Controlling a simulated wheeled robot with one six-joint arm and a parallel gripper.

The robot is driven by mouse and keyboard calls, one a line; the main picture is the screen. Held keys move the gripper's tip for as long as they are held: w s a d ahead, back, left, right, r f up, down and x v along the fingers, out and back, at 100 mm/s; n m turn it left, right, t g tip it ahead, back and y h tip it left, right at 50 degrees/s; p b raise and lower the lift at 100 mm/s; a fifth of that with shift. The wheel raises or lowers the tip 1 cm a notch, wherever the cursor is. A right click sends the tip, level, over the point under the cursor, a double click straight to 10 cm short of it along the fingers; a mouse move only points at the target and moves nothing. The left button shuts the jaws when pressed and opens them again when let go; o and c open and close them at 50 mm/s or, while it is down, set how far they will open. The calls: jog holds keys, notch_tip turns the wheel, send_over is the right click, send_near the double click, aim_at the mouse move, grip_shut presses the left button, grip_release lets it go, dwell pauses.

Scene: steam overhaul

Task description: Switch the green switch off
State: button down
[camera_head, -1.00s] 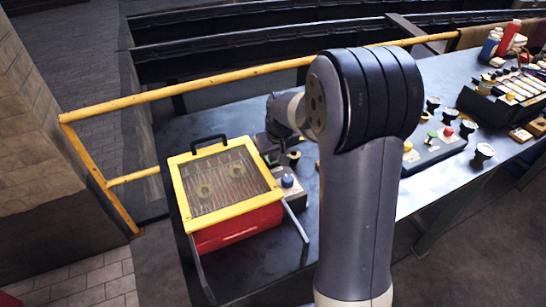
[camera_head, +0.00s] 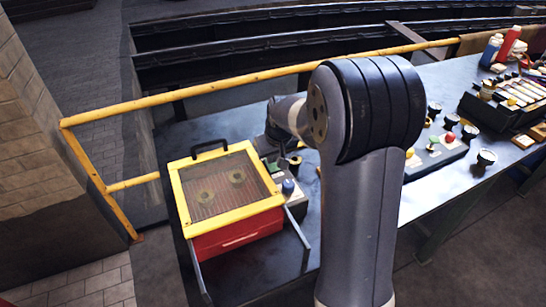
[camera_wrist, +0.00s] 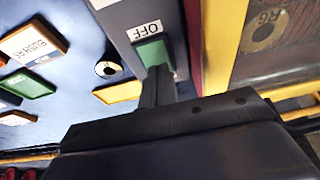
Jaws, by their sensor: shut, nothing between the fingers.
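The green switch (camera_wrist: 152,52) is a small green rocker on a grey control box (camera_wrist: 122,14), under a white label reading OFF. My gripper (camera_wrist: 156,85) is shut and empty, its dark fingertips right at the lower edge of the switch in the wrist view. I cannot tell whether they touch it or which way the switch is tilted. In the head view a small green piece (camera_head: 273,167) shows on the control box beside the yellow-framed case, near a blue knob (camera_head: 288,186). My fingertips are hard to make out there.
The red case (camera_head: 238,236) with a yellow-framed clear lid (camera_head: 228,215) stands right against the control box. Green (camera_wrist: 28,85), orange (camera_wrist: 33,42) and yellow (camera_wrist: 118,92) plates lie on the bench nearby. A yellow rail (camera_head: 190,90) runs behind the bench.

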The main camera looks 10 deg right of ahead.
jog(key=shift+r, duration=0.15)
jog(key=shift+r+p, duration=0.35)
jog(key=p+v, duration=0.1)
jog(key=v, duration=0.1)
jog(key=p+v, duration=0.1)
jog(key=v, duration=0.1)
jog(key=shift+w+a+r+p, duration=0.1)
jog(key=shift+w+p, duration=0.15)
jog(key=shift+p, duration=0.05)
jog(key=s+d+r+b, duration=0.1)
jog(key=s+r+b, duration=0.1)
jog(key=s+r, duration=0.3)
notch_tip(320, 180, up, 2)
jog(key=shift+r, duration=0.2)
jog(key=p, duration=0.1)
send_over(273, 166)
jog(key=f, duration=0.9)
jog(key=shift+s, duration=0.2)
jog(key=shift+w+r+g, duration=0.2)
jog(key=shift+r+g, duration=0.2)
jog(key=shift+g, duration=0.3)
jog(key=shift+v, duration=2.05)
jog(key=shift+a, duration=0.1)
